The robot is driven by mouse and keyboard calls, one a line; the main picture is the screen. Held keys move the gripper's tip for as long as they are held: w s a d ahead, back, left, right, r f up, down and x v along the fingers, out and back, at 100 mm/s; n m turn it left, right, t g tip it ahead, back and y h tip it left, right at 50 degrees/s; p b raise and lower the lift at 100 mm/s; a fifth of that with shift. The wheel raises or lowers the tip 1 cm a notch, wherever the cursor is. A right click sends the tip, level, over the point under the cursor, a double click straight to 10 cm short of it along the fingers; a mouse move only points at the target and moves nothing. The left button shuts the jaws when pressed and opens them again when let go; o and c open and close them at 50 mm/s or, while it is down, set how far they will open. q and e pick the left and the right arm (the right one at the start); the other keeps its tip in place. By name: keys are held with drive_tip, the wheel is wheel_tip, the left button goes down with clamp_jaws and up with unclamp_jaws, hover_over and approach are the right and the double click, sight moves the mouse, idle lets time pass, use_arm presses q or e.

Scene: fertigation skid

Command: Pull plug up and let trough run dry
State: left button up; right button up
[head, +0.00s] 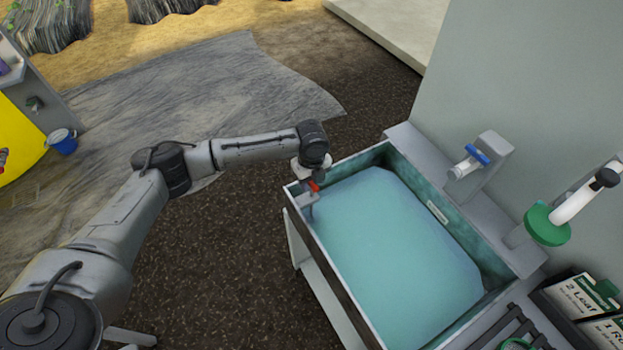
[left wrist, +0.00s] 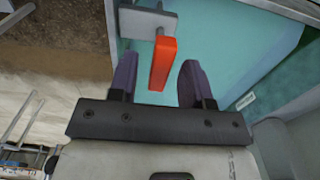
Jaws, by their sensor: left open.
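The trough (head: 340,285) stands at the right of the head view, filled with pale blue-green water (head: 395,240). The plug's red-orange handle (head: 314,186) is at the trough's far left corner, beside a small grey bracket (head: 306,200) on the rim. In the left wrist view the red-orange handle (left wrist: 162,62) lies between and just ahead of the two fingers, next to the grey bracket (left wrist: 148,24). My left gripper (left wrist: 158,80) is open, with a finger on each side of the handle's near end and gaps showing. The plug's lower part is hidden. My right gripper is not in view.
A tap with a blue handle (head: 477,155) stands over the trough's back edge. A green-collared white pipe (head: 548,222) and labelled boxes (head: 580,296) are at the right. A blue bucket (head: 62,140) stands far left. The dark floor left of the trough is clear.

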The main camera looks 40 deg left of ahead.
use_arm(q)
clamp_jaws()
idle(0.3)
drive_tip(key=shift+r, duration=0.15)
wheel_tip(320, 180, up, 5)
drive_tip(key=p, duration=0.5)
drive_tip(key=shift+f, duration=0.3)
unclamp_jaws()
